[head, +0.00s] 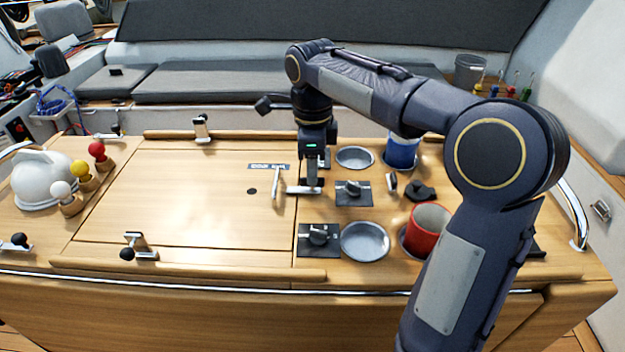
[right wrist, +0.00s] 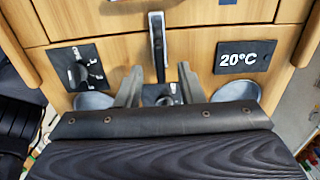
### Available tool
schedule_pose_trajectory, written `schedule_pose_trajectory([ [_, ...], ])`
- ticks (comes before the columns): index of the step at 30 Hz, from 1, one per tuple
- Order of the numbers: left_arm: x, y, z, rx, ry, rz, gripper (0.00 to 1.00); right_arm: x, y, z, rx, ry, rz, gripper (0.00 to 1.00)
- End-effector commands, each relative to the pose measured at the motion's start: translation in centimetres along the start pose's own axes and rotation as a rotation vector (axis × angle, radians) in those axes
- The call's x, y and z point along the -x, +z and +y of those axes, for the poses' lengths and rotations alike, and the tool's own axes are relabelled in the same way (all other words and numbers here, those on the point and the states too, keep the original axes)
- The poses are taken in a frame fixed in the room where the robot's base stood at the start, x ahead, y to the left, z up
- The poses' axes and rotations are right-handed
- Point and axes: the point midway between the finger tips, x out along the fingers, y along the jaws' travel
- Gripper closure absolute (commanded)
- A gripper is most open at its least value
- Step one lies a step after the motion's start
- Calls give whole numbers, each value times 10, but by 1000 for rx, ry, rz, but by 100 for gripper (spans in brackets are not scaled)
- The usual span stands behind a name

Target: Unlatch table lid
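The wooden table lid (head: 175,200) lies flat and closed in the middle of the table. A silver latch lever (head: 277,185) stands at the lid's right edge, left of the knob panels. My right gripper (head: 312,178) is pointed down just to the right of this latch lever. In the right wrist view the gripper (right wrist: 158,82) is open, one finger on each side of the latch lever (right wrist: 157,45), with gaps visible. Whether either finger touches it I cannot tell. My left gripper is not in view.
Knob panels (head: 318,240), steel bowls (head: 364,241), a red mug (head: 427,228) and a blue cup (head: 402,152) crowd the right of the table. Other latches stand at the near edge (head: 138,246) and far edge (head: 202,128). A white helmet-like object (head: 40,178) is at left.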

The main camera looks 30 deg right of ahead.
Motion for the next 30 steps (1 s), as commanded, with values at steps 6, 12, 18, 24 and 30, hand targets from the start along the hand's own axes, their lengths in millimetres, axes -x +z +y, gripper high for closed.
schedule_pose_trajectory([
  [6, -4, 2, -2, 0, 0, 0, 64, -28, 0, 1, 1, 1, 0, 65],
  [12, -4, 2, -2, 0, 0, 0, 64, -34, 0, 0, 1, 0, -2, 65],
  [18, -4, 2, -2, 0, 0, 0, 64, -34, 0, 0, 2, 0, -2, 71],
  [24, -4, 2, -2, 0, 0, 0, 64, -34, 0, 0, 2, 0, -2, 97],
  [30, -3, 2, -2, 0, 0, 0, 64, -33, 0, 1, 6, 0, -2, 100],
])
